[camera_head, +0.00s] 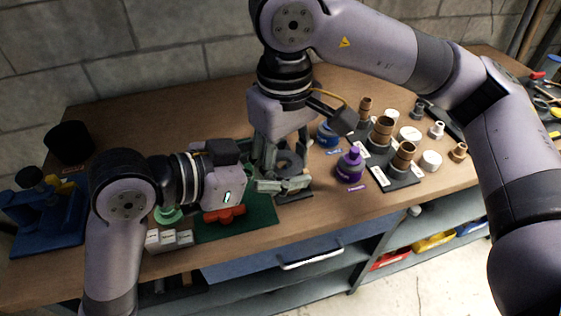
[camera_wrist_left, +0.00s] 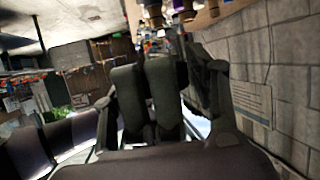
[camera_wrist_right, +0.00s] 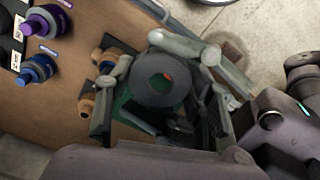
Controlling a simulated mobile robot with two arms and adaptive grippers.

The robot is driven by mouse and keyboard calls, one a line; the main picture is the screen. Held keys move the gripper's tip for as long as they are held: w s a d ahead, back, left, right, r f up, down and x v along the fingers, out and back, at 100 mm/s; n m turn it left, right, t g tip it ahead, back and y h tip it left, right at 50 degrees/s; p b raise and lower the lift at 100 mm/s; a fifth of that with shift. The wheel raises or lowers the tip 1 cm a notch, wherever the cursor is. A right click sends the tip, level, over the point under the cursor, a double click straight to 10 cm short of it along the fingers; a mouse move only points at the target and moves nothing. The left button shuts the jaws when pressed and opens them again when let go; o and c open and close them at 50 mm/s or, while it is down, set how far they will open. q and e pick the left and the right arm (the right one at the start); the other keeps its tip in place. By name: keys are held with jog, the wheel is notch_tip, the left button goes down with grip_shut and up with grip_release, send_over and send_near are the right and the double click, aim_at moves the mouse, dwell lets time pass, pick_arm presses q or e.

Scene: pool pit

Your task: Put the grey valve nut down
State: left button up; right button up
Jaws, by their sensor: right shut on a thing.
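The grey valve nut (camera_wrist_right: 160,82) is a dark, thick ring with a small red mark. In the right wrist view it sits between the fingers of my right gripper (camera_wrist_right: 163,88), which is shut on it. In the head view my right gripper (camera_head: 283,183) points down over the bench, and the nut (camera_head: 289,162) is partly hidden between its fingers. I cannot tell whether the nut touches anything below. My left gripper is close beside, coming from the left; in the left wrist view its fingers (camera_wrist_left: 146,100) lie close together with nothing visible between them.
A green mat (camera_head: 256,215) with a red part (camera_head: 224,214) lies under the grippers on the wooden bench (camera_head: 340,205). A purple fitting (camera_head: 350,166) and several brown fittings stand to the right. A blue vise-like tool (camera_head: 45,215) stands at left. Bare wood shows near the front edge.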

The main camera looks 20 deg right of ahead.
pick_arm(q)
jog(key=shift+w, duration=0.2)
jog(key=c, duration=0.5)
pick_arm(e)
jog(key=shift+s, duration=0.1)
pick_arm(q)
jog(key=shift+c, duration=0.4)
pick_arm(e)
jog(key=o, duration=1.3)
jog(key=shift+a, duration=0.1)
